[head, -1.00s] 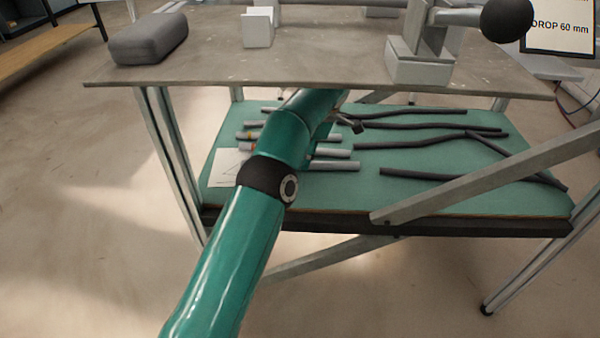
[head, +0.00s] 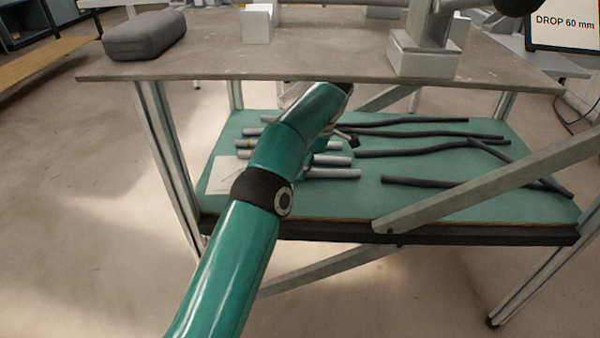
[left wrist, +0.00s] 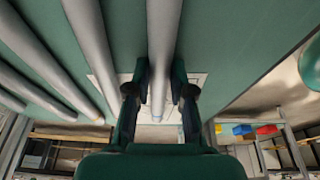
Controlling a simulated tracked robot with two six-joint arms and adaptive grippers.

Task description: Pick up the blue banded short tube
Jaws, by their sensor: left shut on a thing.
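Several short grey tubes lie side by side on the green lower shelf (head: 420,200); their right ends show right of my arm, one of them the front tube (head: 340,173). In the left wrist view my left gripper (left wrist: 160,97) has one dark finger on each side of a grey tube (left wrist: 163,40) and is shut on it. The tube's near end looks faintly bluish, but I cannot make out a clear band. In the head view my left arm hides most of the gripper and the held tube. My right gripper is not in view.
The grey tabletop (head: 300,65) overhangs the shelf. A diagonal brace (head: 480,185) crosses its front right. Long dark rods (head: 430,150) lie on the shelf's right part. Other grey tubes (left wrist: 50,70) lie left of the held one. A white sheet (head: 222,176) lies at the shelf's left.

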